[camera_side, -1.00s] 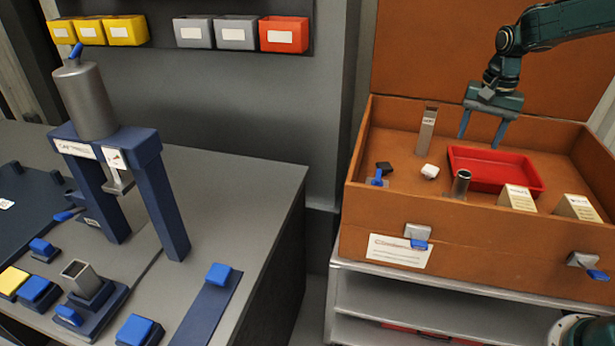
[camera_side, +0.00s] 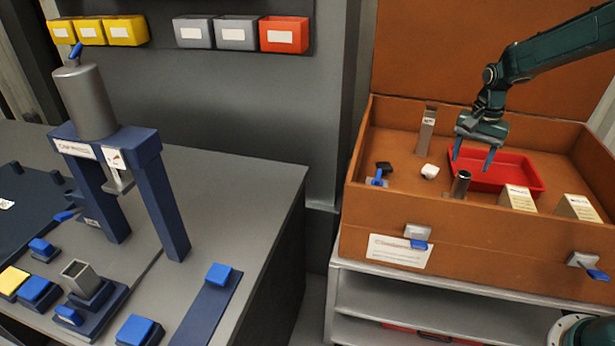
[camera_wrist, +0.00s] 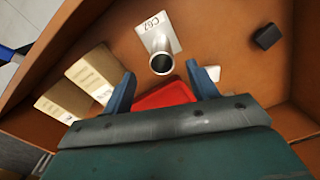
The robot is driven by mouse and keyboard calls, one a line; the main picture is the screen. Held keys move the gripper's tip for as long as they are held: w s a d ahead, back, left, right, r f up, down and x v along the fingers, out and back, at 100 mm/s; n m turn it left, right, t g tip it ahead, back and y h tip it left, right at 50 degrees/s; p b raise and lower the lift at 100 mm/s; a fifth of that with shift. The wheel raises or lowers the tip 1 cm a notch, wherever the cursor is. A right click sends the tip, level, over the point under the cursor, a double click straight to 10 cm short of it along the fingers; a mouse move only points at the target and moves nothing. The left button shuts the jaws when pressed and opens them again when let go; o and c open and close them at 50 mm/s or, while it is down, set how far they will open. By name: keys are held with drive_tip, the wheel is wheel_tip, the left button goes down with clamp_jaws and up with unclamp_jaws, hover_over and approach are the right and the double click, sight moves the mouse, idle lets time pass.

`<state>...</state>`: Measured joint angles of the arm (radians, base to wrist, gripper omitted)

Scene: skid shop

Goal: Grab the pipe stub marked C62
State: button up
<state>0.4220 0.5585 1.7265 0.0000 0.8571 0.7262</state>
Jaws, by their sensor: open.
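The pipe stub (camera_side: 461,184) is a short grey metal tube standing upright in the orange-brown crate (camera_side: 390,205), near its front wall. In the wrist view the pipe stub (camera_wrist: 161,62) shows its dark open end, beside a white label (camera_wrist: 157,30) reading C62. My gripper (camera_side: 473,163) is open and empty, above and slightly behind the stub in the side view. In the wrist view its two blue fingers (camera_wrist: 160,88) are spread, and the stub's open end lies beyond the tips, between their lines. No contact with the stub shows.
A red tray (camera_side: 520,174) lies behind the stub. Two cream cartons (camera_side: 517,198) stand to its right. A tall square metal tube (camera_side: 427,130), a white piece (camera_side: 430,171) and a black block (camera_side: 384,167) are to its left. The crate walls surround them.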

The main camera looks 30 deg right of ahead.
sight(461, 184)
drive_tip(key=shift+f, duration=1.85)
drive_tip(key=shift+w+f, duration=0.1)
drive_tip(key=shift+f, duration=2.5)
clamp_jaws()
